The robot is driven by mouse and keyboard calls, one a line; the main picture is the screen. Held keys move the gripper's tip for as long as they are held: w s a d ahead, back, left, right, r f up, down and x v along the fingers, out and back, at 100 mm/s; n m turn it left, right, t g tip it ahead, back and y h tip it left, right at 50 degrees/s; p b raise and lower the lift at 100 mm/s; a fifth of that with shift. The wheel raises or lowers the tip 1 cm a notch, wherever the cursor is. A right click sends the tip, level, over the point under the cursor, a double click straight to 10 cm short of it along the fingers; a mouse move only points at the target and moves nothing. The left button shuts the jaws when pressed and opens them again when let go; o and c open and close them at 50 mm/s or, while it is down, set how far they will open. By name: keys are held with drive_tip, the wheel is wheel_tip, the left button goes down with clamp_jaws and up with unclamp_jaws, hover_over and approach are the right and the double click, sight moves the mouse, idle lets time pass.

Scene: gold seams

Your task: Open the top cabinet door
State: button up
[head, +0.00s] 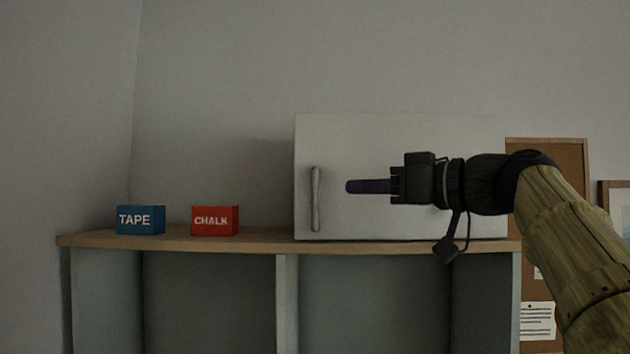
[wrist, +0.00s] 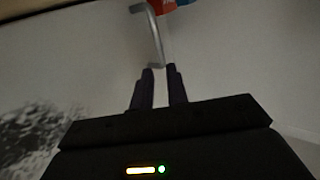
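The white cabinet (head: 400,135) stands on top of the wooden shelf unit, and its front door looks shut. A grey vertical bar handle (head: 316,198) is near the left edge of the door. My gripper (head: 350,186) is in front of the door, to the right of the handle, and points left towards it. In the wrist view the two dark fingers (wrist: 160,70) are parted with a gap between them and nothing held. The handle (wrist: 154,38) shows just beyond the fingertips there. The exact depth between fingers and handle is hard to tell.
A blue TAPE box (head: 141,220) and a red CHALK box (head: 215,221) stand on the wooden shelf top (head: 180,240), left of the cabinet. The shelf top between the red box and the cabinet is clear. A corkboard (head: 550,155) hangs at the right.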

sight(320, 186)
drive_tip(key=p+x, duration=0.3)
drive_tip(key=x, duration=0.5)
drive_tip(key=shift+w+a+r+p, duration=0.15)
drive_tip(key=shift+w+a+p, duration=0.1)
drive_tip(key=shift+a+p, duration=0.05)
drive_tip(key=shift+w+a, duration=0.35)
drive_tip(key=shift+a, duration=0.1)
clamp_jaws()
